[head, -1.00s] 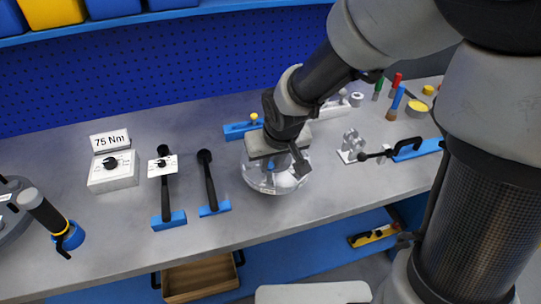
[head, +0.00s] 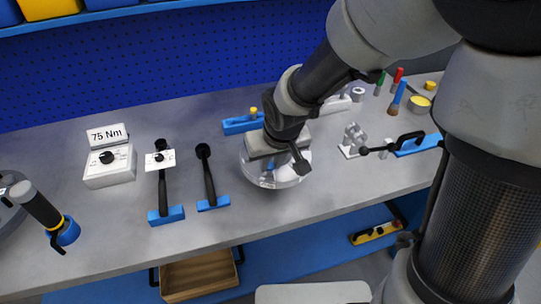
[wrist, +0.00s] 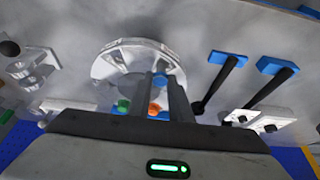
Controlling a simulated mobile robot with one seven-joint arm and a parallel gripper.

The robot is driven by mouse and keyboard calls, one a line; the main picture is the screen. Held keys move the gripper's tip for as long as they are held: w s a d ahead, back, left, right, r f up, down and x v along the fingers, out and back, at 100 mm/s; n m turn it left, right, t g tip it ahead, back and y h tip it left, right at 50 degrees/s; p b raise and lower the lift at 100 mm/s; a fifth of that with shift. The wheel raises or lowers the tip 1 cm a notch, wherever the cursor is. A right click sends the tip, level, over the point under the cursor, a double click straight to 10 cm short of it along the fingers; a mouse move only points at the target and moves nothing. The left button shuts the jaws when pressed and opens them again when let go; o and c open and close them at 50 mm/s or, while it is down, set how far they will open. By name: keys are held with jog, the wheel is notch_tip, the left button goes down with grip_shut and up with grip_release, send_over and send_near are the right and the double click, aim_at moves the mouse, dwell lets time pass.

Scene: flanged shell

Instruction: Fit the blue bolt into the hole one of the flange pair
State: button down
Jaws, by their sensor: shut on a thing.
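The flange pair (wrist: 112,68) is a pale round shell with a notched rim, below my gripper in the wrist view. It also shows as a glassy disc on the bench in the head view (head: 292,181). My gripper (wrist: 166,88) is shut on the blue bolt (wrist: 160,79), which shows between its fingertips over the near part of the flange. In the head view my gripper (head: 275,162) hangs over the flange, with a bit of blue at its fingertips. Green (wrist: 123,105) and orange (wrist: 154,108) pieces are near the flange's near edge. Hole one and the bolt's tip cannot be made out.
A clear-looking bracket (head: 354,141) and a black-handled clamp (head: 398,146) are to the right. Bare bench lies in front.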

jog(key=shift+f+b, duration=0.8)
jog(key=shift+f, duration=0.1)
jog(key=c, duration=1.5)
grip_release()
jog(key=shift+c, duration=0.2)
jog(key=p+v, duration=1.7)
jog(key=shift+r, duration=0.3)
